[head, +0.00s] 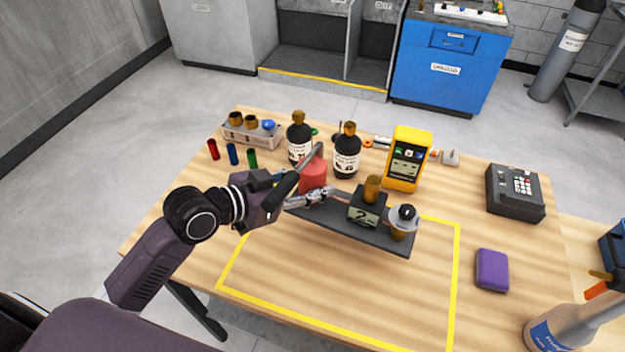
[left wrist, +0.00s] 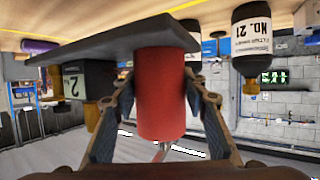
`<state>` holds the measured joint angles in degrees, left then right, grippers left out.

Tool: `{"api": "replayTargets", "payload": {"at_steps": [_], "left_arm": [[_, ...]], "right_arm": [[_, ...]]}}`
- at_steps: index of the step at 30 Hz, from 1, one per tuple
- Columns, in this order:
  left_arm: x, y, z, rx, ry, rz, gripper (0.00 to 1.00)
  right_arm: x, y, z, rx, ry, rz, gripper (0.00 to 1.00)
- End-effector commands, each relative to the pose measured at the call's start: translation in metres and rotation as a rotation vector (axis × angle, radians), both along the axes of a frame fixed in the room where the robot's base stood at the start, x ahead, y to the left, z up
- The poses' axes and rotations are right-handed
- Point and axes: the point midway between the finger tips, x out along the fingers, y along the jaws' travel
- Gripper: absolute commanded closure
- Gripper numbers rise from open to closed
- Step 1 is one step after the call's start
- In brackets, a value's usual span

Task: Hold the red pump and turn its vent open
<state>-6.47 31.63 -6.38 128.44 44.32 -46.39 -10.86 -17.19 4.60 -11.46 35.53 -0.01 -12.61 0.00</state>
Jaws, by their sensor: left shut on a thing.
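The red pump (head: 313,176) is a red cylinder standing upright at the far left end of a dark plate (head: 335,232) on the table. My left gripper (head: 306,187) is shut on its sides. In the left wrist view, which is upside down, the red pump (left wrist: 161,95) sits between the two fingers of my left gripper (left wrist: 160,85). A small thin metal part (left wrist: 163,152) shows at the pump's top end; I cannot tell whether it is the vent. A grey bar crosses the pump in the head view and hides part of it. My right gripper is out of view.
A black block marked 2 (head: 366,210) and a brass piece with a white collar and black knob (head: 403,222) share the plate. Two dark bottles (head: 299,140) (head: 346,152) stand close behind the pump. A yellow meter (head: 408,160) stands right of them. The front table area is clear.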

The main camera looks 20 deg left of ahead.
Motion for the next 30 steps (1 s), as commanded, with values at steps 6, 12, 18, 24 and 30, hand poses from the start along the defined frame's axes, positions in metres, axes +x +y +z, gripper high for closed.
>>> {"api": "replayTargets", "payload": {"at_steps": [6,12,18,24,30], "left_arm": [[0.002,-0.001,0.003,-0.012,-0.017,0.001,1.00],[0.002,-0.001,-0.002,-0.012,-0.016,0.001,1.00],[0.002,-0.001,-0.006,-0.012,-0.016,0.001,1.00],[0.002,-0.001,-0.011,-0.012,-0.016,0.001,1.00],[0.002,-0.001,-0.015,-0.012,-0.017,0.001,1.00]], "right_arm": [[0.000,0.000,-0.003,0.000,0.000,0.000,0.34],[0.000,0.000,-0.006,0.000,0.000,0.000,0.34],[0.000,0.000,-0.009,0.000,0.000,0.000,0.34],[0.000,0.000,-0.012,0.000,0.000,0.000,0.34],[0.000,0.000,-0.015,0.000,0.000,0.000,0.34]]}}
